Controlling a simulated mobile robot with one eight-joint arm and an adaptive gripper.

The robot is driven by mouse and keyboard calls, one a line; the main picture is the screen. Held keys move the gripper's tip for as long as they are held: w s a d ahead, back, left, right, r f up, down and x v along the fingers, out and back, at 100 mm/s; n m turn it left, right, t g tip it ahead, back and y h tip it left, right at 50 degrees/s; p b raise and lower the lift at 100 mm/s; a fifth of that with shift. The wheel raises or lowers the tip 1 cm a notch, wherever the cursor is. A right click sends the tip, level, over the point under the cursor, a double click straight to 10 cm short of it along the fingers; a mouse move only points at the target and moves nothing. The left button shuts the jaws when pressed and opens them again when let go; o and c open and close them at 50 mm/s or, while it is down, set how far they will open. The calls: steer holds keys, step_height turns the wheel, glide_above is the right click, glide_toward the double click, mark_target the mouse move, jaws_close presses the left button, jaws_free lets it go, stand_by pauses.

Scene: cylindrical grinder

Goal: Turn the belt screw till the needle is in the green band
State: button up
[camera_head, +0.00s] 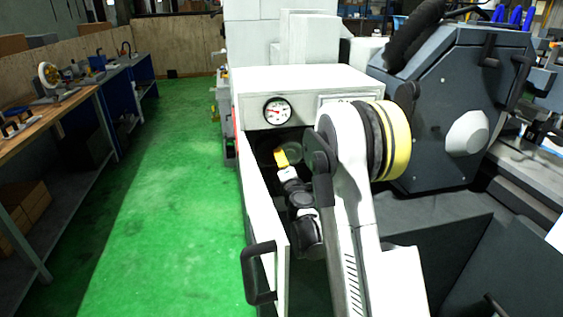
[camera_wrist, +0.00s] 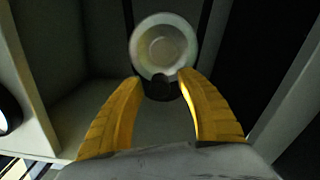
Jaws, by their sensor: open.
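The dial gauge (camera_head: 277,111) is round and white with a dark rim, on the front of the machine's top box. It shows a reddish needle or mark left of centre; it is too small to tell the green band. My gripper (camera_wrist: 160,82) has two yellow fingers, open, one on each side of a small dark knob (camera_wrist: 160,90), which looks like the belt screw. I cannot tell whether the fingers touch it. A pale round pulley-like disc (camera_wrist: 163,46) lies just beyond the knob. In the head view, my yellow gripper (camera_head: 281,157) is inside the open compartment under the gauge.
The open white door (camera_head: 262,200) with its black handle (camera_head: 257,273) stands left of my arm. Compartment walls (camera_wrist: 30,75) close in around the gripper. A workbench (camera_head: 60,105) stands far left, with clear green floor (camera_head: 170,190) between.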

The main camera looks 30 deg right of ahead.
steer(key=shift+c, duration=0.5)
jaws_close()
steer(key=shift+r+m, duration=0.1)
steer(key=shift+m, duration=0.2)
steer(key=m, duration=0.1)
steer(key=r+m, duration=0.1)
steer(key=m, duration=0.1)
steer(key=shift+d, duration=0.15)
steer(key=shift+s+d+r+m+b, duration=0.1)
steer(key=shift+r+m, duration=0.1)
steer(key=shift+m, duration=0.5)
steer(key=shift+w+d+r+m+b, duration=0.1)
steer(key=shift+r+m+b, duration=0.1)
steer(key=shift+m, duration=0.5)
steer(key=shift+s+d+r+m+b, duration=0.1)
steer(key=shift+r+m, duration=0.1)
steer(key=shift+m, duration=0.5)
